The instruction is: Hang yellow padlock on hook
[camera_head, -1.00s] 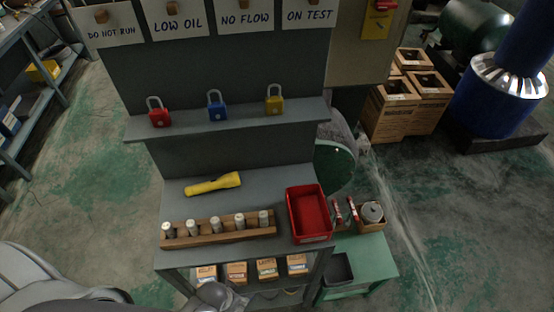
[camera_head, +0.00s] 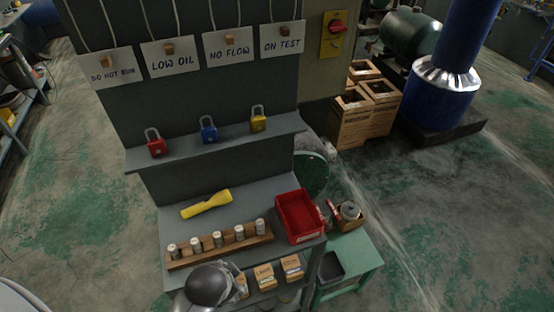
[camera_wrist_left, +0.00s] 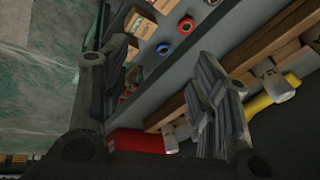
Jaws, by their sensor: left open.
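The yellow padlock (camera_head: 258,120) stands upright at the right of the grey shelf in the head view, its shackle upward. A blue padlock (camera_head: 209,132) and a red padlock (camera_head: 155,145) stand left of it. A grey rounded part of my arm shows at the front of the bench in the head view, well below the padlocks; the fingers are not clear there. In the left wrist view my left gripper (camera_wrist_left: 165,60) is open and empty, its fingers spread. My right gripper is not in view.
A wooden rack (camera_head: 220,246) with several cylinders, a yellow flashlight (camera_head: 206,204) and a red bin (camera_head: 299,217) occupy the bench. Tags hang above the shelf. A red switch on a yellow plate (camera_head: 334,46) is at the upper right. The shelf front is clear.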

